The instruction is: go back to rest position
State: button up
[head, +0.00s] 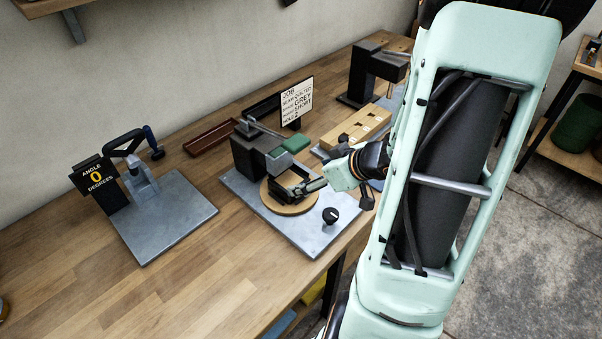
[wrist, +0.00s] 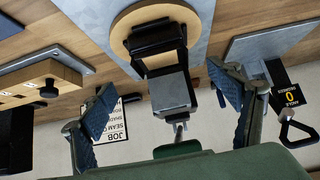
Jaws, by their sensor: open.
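My gripper (head: 308,187) is at the end of my pale green arm, low over the round wooden disc (head: 290,205) of the middle fixture in the head view. In the wrist view its two fingers (wrist: 165,100) stand wide apart, with no object clasped between them. The fixture's dark block with a grey face (wrist: 172,92) shows between the fingers in that view, beyond them. Whether a finger touches the fixture I cannot tell. My forearm covers part of the bench's right side in the head view.
A fixture plate (head: 165,225) with an "angle 0 degrees" sign (head: 95,178) stands left. A job card (head: 297,98), a wooden block with slots (head: 357,125) and a dark press (head: 365,72) stand behind. The bench's front left is clear.

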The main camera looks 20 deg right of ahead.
jog(key=shift+v, duration=1)
jog(key=shift+d, duration=0.1)
